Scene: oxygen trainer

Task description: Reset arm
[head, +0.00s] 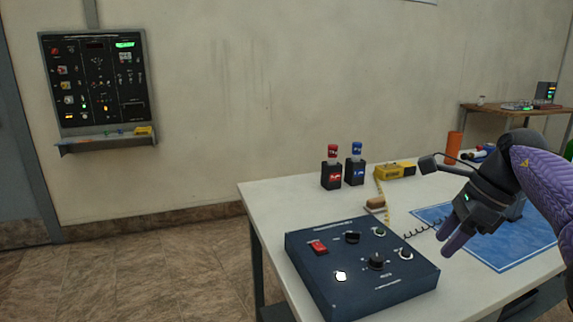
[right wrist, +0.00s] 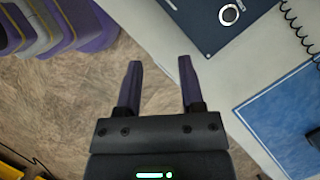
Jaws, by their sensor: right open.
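My right gripper (head: 449,237) is open and empty. In the head view it hangs over the right part of the white table (head: 270,197), near the blue mat (head: 510,252) and to the right of the dark control box (head: 362,292). In the right wrist view the two purple fingers of the right gripper (right wrist: 158,88) stand apart with floor and the table edge behind them. A corner of the control box (right wrist: 205,22) shows at the top of that view. The box has a red switch, dark knobs and several round buttons. My left gripper is not in view.
Red (head: 332,176) and blue (head: 354,172) labelled holders stand at the table's back, beside a yellow tape measure (head: 390,171). An orange cylinder (head: 454,145) stands further right. A dark panel (head: 97,80) hangs on the wall. Floor at left (head: 160,275) is clear.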

